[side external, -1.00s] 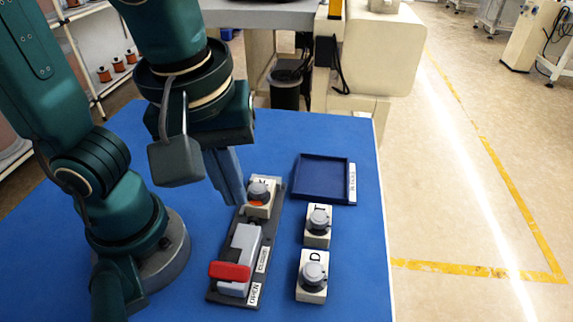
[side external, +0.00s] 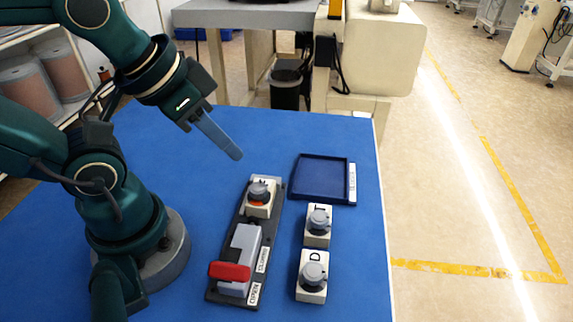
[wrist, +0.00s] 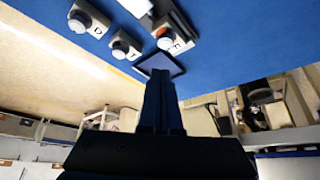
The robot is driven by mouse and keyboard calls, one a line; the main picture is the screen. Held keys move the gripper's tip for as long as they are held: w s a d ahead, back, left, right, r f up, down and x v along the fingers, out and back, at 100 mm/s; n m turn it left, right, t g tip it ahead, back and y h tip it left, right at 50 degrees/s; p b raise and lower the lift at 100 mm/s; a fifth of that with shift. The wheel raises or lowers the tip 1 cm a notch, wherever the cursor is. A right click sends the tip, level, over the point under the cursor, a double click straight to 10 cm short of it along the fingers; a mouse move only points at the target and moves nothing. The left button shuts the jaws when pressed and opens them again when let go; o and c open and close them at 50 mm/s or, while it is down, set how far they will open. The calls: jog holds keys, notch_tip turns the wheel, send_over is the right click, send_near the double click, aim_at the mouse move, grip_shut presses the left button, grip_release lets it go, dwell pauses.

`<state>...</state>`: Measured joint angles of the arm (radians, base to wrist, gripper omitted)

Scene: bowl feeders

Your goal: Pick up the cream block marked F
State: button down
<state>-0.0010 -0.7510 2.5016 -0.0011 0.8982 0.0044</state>
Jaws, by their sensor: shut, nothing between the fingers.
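The cream block marked F (side external: 258,209) sits at the far end of a dark grey fixture (side external: 236,222). It has a grey knob on top and an orange patch below the knob; its letter is mostly hidden in the side view. The block also shows in the wrist view (wrist: 178,42). A grey slide with a red handle (side external: 229,271) lies on the same fixture, nearer the camera. My gripper (side external: 236,154) is shut and empty, tilted, in the air beyond and left of the block. The gripper also shows in the wrist view (wrist: 161,78).
Two similar cream blocks, marked T (side external: 317,238) and D (side external: 311,290), stand right of the fixture. An empty dark blue tray (side external: 352,200) with a white label lies behind them. The blue table is clear between my base and the fixture.

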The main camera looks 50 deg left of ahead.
jog(key=shift+c, duration=1)
grip_release()
jog(key=n+g, duration=0.2)
jog(key=n, duration=0.4)
send_over(260, 183)
jog(key=s+d, duration=0.1)
jog(key=f, duration=0.2)
jog(key=f+n+g, duration=0.1)
jog(key=w+f+n+g, duration=0.1)
jog(key=f, duration=0.1)
jog(key=a+f+n+g, duration=0.1)
jog(key=f, duration=0.1)
jog(key=shift+w+f, duration=0.1)
jog(key=shift+w, duration=0.1)
jog(key=shift+s+f+g, duration=0.2)
jog(key=shift+f+g, duration=0.1)
jog(key=shift+f, duration=2.9)
